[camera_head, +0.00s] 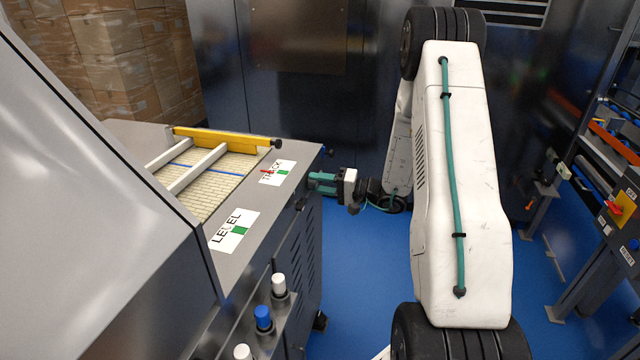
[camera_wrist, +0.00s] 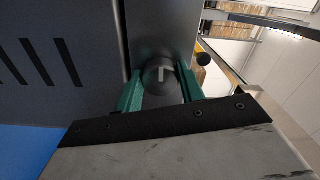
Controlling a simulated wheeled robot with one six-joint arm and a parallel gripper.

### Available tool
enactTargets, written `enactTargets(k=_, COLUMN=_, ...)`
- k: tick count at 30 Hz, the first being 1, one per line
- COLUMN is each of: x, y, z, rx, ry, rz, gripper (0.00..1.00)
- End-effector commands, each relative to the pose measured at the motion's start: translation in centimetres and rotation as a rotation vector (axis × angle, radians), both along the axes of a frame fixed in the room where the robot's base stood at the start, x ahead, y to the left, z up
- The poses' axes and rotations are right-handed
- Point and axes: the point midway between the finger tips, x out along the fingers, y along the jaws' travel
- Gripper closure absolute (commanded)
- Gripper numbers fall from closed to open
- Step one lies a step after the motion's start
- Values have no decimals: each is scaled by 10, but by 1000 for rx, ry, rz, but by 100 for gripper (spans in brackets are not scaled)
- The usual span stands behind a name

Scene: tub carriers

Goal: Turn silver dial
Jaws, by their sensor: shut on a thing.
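The dial (camera_wrist: 158,78) is a round grey knob with a pale line on its face, set on the dark side panel of the machine. It shows in the wrist view between the two green fingers of my gripper (camera_wrist: 161,86), which is shut on it. The pale line stands roughly upright in that view. In the head view my gripper (camera_head: 318,182) reaches left to the machine's right side, below the TRACK label (camera_head: 277,173). The dial itself is hidden in the head view.
The machine (camera_head: 262,228) has a slatted belt, a yellow bar (camera_head: 220,140) and a LEVEL label (camera_head: 233,231). A blue knob (camera_head: 263,318) and white knobs stand at its front. A dark ball-ended knob (camera_wrist: 204,59) is near the dial. Blue floor (camera_head: 360,290) is open.

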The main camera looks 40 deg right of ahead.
Motion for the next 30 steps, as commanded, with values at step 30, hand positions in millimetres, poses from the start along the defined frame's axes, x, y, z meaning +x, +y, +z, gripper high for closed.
enactTargets(k=30, x=-1, y=-1, z=-3, rx=-264, ry=-201, rz=0, gripper=84)
